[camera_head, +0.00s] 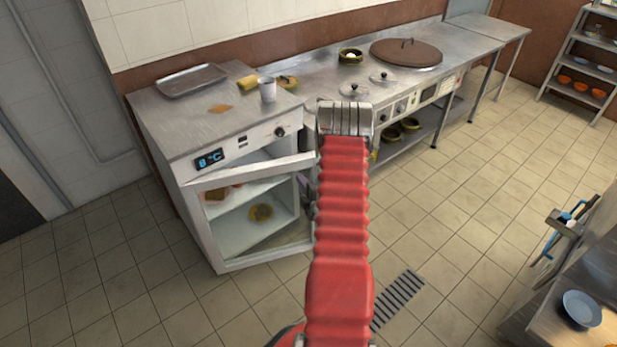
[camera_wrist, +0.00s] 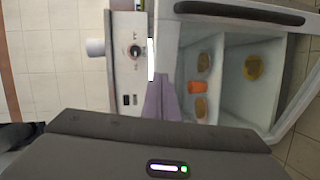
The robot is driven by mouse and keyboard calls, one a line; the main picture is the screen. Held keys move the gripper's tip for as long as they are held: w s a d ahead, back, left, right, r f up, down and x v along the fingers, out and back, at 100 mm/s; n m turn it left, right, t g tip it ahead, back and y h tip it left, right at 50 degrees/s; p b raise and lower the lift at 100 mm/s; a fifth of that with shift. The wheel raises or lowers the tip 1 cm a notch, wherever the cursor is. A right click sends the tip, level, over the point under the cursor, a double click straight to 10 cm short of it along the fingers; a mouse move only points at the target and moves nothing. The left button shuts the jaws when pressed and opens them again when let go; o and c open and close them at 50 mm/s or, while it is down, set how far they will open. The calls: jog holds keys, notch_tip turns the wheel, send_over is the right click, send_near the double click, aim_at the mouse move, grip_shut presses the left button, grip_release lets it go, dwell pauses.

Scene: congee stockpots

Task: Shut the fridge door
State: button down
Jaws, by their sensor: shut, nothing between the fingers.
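The fridge (camera_head: 165,150) is a white cabinet under a steel top, with a lit temperature display. Its glass door (camera_head: 268,264), framed in white, stands partly open, hinged at the left, with a gap at its right side. In the wrist view the door frame (camera_wrist: 275,135) and its dark handle (camera_wrist: 240,12) show.
A purple thing (camera_wrist: 162,100) shows in the door gap. A tray (camera_head: 192,80) and mug (camera_head: 267,89) stand on top. A steel counter (camera_head: 450,50) adjoins at right. Tiled floor (camera_head: 110,285) in front is clear.

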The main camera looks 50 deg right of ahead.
aim_at(305, 171)
jog(key=s+f+h, duration=0.2)
jog(key=s+f, duration=0.4)
jog(key=s, duration=0.2)
jog(key=shift+d+f+n+t, duration=0.3)
jog(key=shift+t, duration=0.1)
jog(key=shift+w, duration=0.15)
jog(key=x, duration=1.4)
